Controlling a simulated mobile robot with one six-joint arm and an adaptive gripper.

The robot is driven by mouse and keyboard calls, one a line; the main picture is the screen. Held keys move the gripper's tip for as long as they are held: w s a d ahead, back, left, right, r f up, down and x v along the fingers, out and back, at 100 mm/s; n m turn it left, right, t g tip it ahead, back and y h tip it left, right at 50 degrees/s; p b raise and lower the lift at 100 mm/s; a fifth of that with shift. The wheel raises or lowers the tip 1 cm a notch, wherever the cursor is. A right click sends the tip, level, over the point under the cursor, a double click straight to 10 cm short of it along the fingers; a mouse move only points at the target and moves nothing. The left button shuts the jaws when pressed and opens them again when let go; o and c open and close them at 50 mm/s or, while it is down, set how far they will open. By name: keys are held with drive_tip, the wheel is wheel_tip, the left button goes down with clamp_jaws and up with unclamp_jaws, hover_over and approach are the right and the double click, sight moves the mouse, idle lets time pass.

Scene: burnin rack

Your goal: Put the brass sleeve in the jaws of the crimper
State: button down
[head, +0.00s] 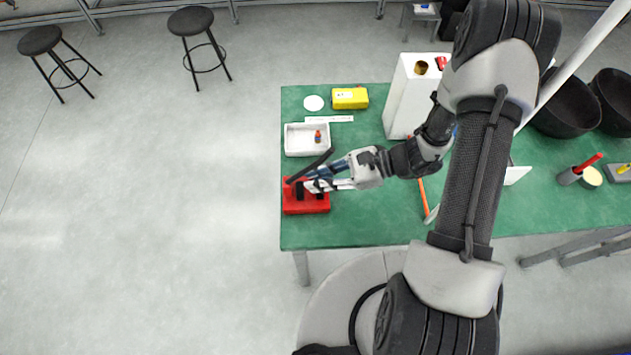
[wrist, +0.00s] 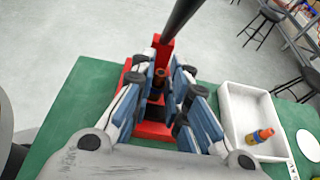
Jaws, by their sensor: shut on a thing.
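The red crimper (head: 307,205) stands at the left edge of the green table, with its black lever (head: 310,166) raised at a slant. It also shows in the wrist view (wrist: 152,129), with the lever rising past my fingers. My gripper (head: 312,180) is directly over the crimper. In the wrist view my gripper (wrist: 163,82) is shut on the brass sleeve (wrist: 157,84), a small brownish cylinder between the fingertips. The sleeve looks roughly upright, close to the crimper's middle. The fingers partly hide it, and I cannot tell whether it touches the jaws.
A white tray (head: 287,142) holding a small orange and blue item (head: 318,137) is just behind the crimper. A yellow box (head: 350,98), a white disc (head: 313,103) and a tall white block (head: 404,98) stand farther back. Table front left is clear.

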drive_tip(key=shift+a+f+b, duration=0.3)
drive_tip(key=shift+a+f, duration=0.2)
drive_tip(key=shift+d+f, duration=0.15)
drive_tip(key=shift+f, duration=0.15)
drive_tip(key=shift+f, duration=0.25)
drive_tip(key=c, duration=1.6)
unclamp_jaws()
drive_tip(key=shift+r, duration=0.1)
drive_tip(key=shift+o, duration=0.2)
drive_tip(key=shift+r, duration=0.1)
